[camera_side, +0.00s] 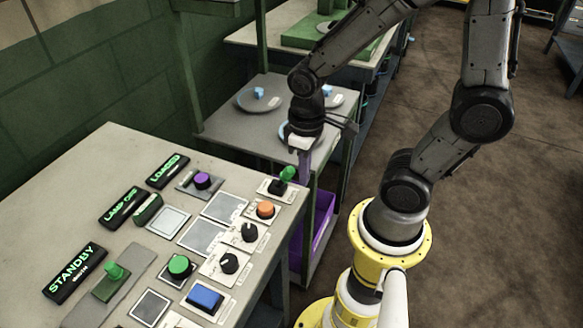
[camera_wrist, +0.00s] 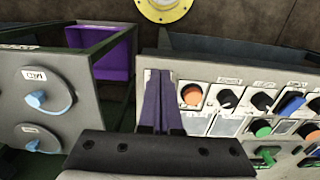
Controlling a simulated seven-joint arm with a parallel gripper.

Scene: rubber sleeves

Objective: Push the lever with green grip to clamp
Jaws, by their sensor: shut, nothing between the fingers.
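The lever with a green grip (camera_side: 287,174) stands on a black base on a white plate, at the panel's far right corner in the side view. My gripper (camera_side: 303,168) points down just right of this grip, over the panel's edge. In the wrist view my gripper's purple fingers (camera_wrist: 161,112) are together with nothing between them. The lever is not visible there and seems hidden behind the fingers. I cannot tell whether the fingers touch the grip. A second green-gripped control (camera_side: 113,272) sits in a grey slot plate near the panel's left side.
An orange button (camera_side: 265,209) is nearest the lever, with black knobs (camera_side: 249,232), a green button (camera_side: 180,266) and a blue switch (camera_side: 205,298) further along. Lit signs read LOADED (camera_side: 168,171) and STANDBY (camera_side: 75,273). A side table (camera_side: 225,126) holds plates; a purple bin (camera_side: 321,224) is below.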

